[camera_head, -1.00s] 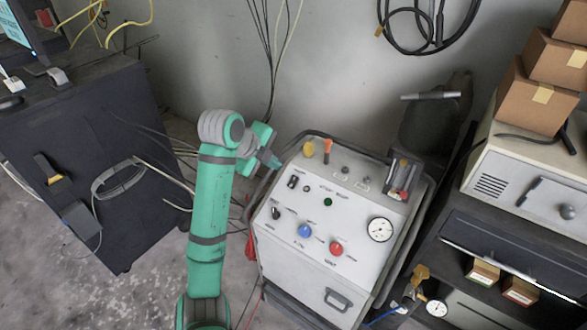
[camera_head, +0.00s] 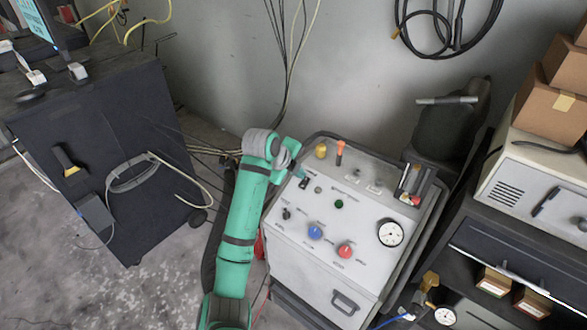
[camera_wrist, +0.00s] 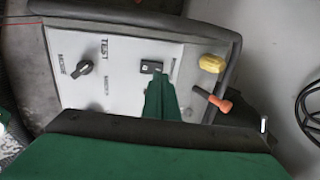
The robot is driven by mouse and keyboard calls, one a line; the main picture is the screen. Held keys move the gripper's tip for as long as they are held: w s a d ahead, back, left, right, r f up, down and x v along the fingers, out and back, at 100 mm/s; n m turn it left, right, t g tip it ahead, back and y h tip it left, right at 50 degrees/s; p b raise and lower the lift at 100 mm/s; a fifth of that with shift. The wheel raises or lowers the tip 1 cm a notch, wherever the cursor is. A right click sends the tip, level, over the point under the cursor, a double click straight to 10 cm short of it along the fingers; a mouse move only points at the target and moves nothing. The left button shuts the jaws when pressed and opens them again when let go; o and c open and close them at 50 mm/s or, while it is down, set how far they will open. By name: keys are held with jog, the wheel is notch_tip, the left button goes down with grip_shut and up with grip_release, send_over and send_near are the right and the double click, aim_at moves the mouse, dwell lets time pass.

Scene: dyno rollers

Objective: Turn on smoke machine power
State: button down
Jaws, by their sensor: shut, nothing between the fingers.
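The smoke machine (camera_head: 318,270) is a pale grey cabinet with a sloped control panel, standing right of my arm. Near the panel's upper left corner is a small black switch (camera_wrist: 148,66), partly covered by my fingertip in the wrist view. My gripper (camera_head: 299,178) is shut and empty, with its green tip (camera_wrist: 158,84) at the switch's lower edge in the wrist view. I cannot tell whether they touch, or which way the switch is set. A black knob (camera_wrist: 84,66) sits left of the switch in the wrist view.
The panel also bears a blue knob (camera_head: 315,232), a red knob (camera_head: 345,250) and a gauge (camera_head: 390,233). A yellow cap (camera_wrist: 212,63) and orange-handled tool (camera_wrist: 213,102) are close to my gripper. A dark cabinet (camera_head: 150,190) stands left; shelving with boxes (camera_head: 548,98) stands right.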

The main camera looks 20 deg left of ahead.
aim_at(304, 181)
jog(key=shift+x, duration=1.85)
jog(key=shift+w, duration=0.1)
jog(key=shift+w, duration=0.1)
jog(key=shift+f, duration=0.1)
jog(key=shift+s+a+f, duration=0.15)
jog(key=shift+s+a, duration=0.15)
jog(key=shift+s, duration=0.4)
